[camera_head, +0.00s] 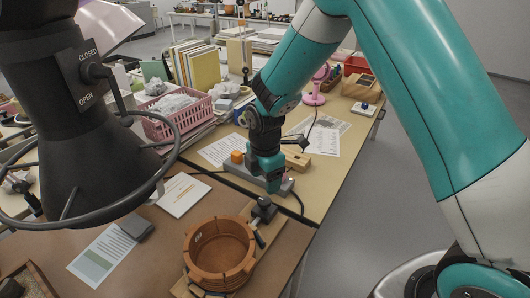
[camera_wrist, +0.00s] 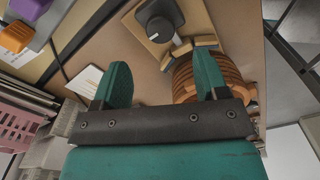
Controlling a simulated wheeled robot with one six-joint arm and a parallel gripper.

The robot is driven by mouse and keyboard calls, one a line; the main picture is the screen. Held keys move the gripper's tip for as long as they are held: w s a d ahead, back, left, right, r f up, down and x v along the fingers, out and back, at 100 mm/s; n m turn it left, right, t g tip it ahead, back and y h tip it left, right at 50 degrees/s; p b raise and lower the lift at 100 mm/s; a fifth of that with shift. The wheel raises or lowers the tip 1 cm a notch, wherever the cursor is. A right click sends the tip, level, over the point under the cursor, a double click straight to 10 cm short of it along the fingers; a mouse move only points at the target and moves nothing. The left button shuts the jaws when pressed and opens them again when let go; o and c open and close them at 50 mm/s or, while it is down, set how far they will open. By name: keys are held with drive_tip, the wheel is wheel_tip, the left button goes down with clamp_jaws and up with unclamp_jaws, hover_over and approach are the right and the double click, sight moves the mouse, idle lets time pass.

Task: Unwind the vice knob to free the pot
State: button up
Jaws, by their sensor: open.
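The orange-brown pot (camera_head: 218,254) stands upright in a wooden vice on the brown table. It also shows in the wrist view (camera_wrist: 235,88), partly behind one finger. The black vice knob (camera_head: 264,208) sits at the far right side of the pot, at the end of the vice board (camera_head: 288,243). In the wrist view the round knob (camera_wrist: 160,29) lies beyond the fingertips, with a shaft leading toward the pot. My gripper (camera_wrist: 161,65) is open and empty, its two teal fingers apart. In the head view my gripper (camera_head: 273,184) is above and behind the knob, apart from it.
A grey power box with an orange block (camera_head: 237,156) lies close to my gripper. A pink basket (camera_head: 176,120) stands behind left. Papers (camera_head: 103,254) lie left of the pot.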

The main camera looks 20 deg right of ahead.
wheel_tip(320, 180, up, 10)
drive_tip(key=shift+f, duration=0.2)
idle(0.3)
drive_tip(key=s+a+r+m+y, duration=0.1)
drive_tip(key=s+r+m, duration=0.2)
drive_tip(key=s, duration=0.5)
drive_tip(key=s+a+r+m+y, duration=0.1)
drive_tip(key=s+r+m, duration=0.3)
drive_tip(key=s, duration=0.4)
drive_tip(key=s+a+r+m+y, duration=0.2)
drive_tip(key=s+r+m, duration=0.1)
drive_tip(key=s+m, duration=0.3)
drive_tip(key=s, duration=0.2)
drive_tip(key=shift+s+a+r, duration=0.3)
drive_tip(key=shift+s+r, duration=0.05)
drive_tip(key=shift+s, duration=0.05)
